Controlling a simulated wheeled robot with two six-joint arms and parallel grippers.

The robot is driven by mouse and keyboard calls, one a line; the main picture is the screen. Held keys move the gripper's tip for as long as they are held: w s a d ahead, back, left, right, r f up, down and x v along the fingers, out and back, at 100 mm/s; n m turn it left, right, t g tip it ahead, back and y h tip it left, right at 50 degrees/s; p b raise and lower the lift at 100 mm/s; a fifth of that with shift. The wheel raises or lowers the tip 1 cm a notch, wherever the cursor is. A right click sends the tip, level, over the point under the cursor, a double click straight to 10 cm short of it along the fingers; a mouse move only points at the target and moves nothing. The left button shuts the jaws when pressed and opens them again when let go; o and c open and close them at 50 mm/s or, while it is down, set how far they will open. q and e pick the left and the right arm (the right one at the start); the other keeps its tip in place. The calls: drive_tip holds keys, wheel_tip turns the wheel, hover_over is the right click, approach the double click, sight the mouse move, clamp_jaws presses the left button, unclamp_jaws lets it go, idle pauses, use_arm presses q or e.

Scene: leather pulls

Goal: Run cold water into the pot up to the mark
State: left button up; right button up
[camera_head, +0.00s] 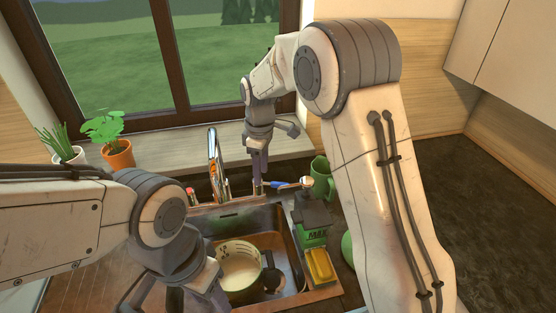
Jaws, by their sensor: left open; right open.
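The pot (252,250), greenish outside and pale inside with small dark marks on its inner wall, stands in the sink (280,240). Whether it holds water I cannot tell. The chrome tap (214,150) rises behind the sink; no stream shows clearly. A red-tipped part (191,194) is left of its base. My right gripper (259,172) is open, pointing down just right of the tap, close to a blue-and-white item (283,184). My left gripper (200,298) is open at the pot's left side; whether it touches the pot is unclear.
A green box marked MAX (314,235), a yellow sponge (320,265) and a green mug (322,178) stand right of the sink. Potted plants (117,153) are on the sill at left. My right arm covers part of the right counter (480,210).

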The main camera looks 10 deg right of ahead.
drive_tip(key=n+p, duration=0.1)
drive_tip(key=p, duration=0.2)
approach(270, 184)
drive_tip(key=d+r, duration=0.2)
drive_tip(key=d, duration=0.2)
drive_tip(key=shift+n, duration=0.3)
drive_tip(key=f+p, duration=0.1)
drive_tip(key=f, duration=0.2)
drive_tip(key=f+p, duration=0.1)
drive_tip(key=f, duration=0.2)
drive_tip(key=f+p, duration=0.1)
drive_tip(key=f, duration=0.2)
drive_tip(key=shift+s+a+f, duration=0.25)
drive_tip(key=shift+f, duration=0.15)
use_arm(q)
wheel_tip(270, 184, up, 8)
use_arm(e)
drive_tip(key=shift+f, duration=0.35)
use_arm(q)
drive_tip(key=shift+d, duration=0.1)
use_arm(e)
clamp_jaws()
